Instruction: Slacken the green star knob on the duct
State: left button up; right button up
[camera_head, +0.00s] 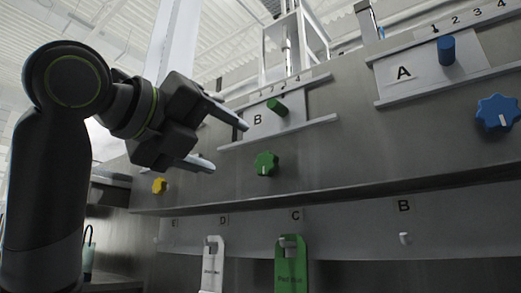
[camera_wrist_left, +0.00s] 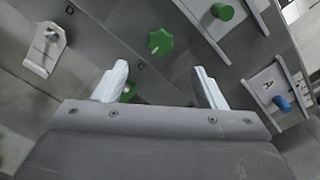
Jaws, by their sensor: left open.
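The green star knob (camera_head: 266,164) sits on the grey duct face (camera_head: 350,160), below the plate marked B. It also shows in the left wrist view (camera_wrist_left: 160,42), ahead of the fingers and between their lines. My left gripper (camera_head: 228,145) is open and empty, to the left of the knob and apart from it. In the left wrist view its two fingers (camera_wrist_left: 160,88) are spread wide. My right gripper is in neither view.
A blue star knob (camera_head: 497,113) is at the right and a yellow one (camera_head: 159,186) at the left. A green peg (camera_head: 277,107) and a blue peg (camera_head: 446,50) stand on slide plates above. A green tag (camera_head: 290,265) and a white tag (camera_head: 212,265) hang below.

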aim_at(263, 163)
pick_arm(q)
jog(key=p+x, duration=0.4)
jog(key=x, duration=0.5)
jog(key=shift+w+d+r+p, duration=0.1)
jog(key=shift+w+d+p, duration=0.1)
jog(key=shift+w+p, duration=0.1)
jog(key=shift+w+d, duration=0.4)
jog(key=shift+a, duration=0.1)
jog(key=shift+c, duration=0.4)
jog(key=c, duration=0.9)
